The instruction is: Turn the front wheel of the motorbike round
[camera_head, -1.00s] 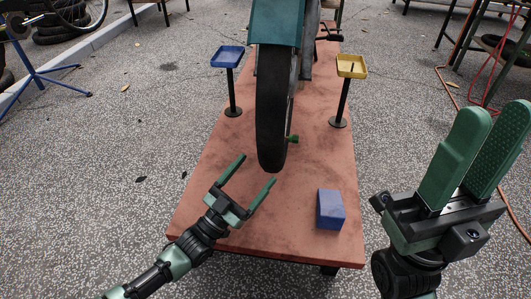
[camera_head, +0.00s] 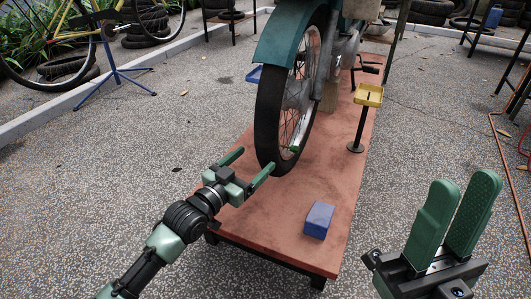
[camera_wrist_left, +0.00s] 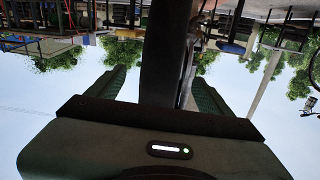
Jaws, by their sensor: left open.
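The motorbike's front wheel (camera_head: 268,125), with a black tyre and wire spokes, stands upright under a teal mudguard (camera_head: 290,40). A small green piece (camera_head: 293,149) shows low on its right side. My left gripper (camera_head: 256,160) is open just in front of the lower tyre. In the left wrist view the dark tyre (camera_wrist_left: 167,55) rises between its two spread fingers; I cannot tell whether they touch it. My right gripper (camera_head: 463,180) is raised at the right, open and empty, away from the wheel.
The wheel stands over a reddish platform (camera_head: 260,225). A blue block (camera_head: 319,220) lies on its front right part. A yellow tray on a post (camera_head: 369,95) stands right of the wheel. A blue tray (camera_head: 254,75) is partly hidden behind the tyre.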

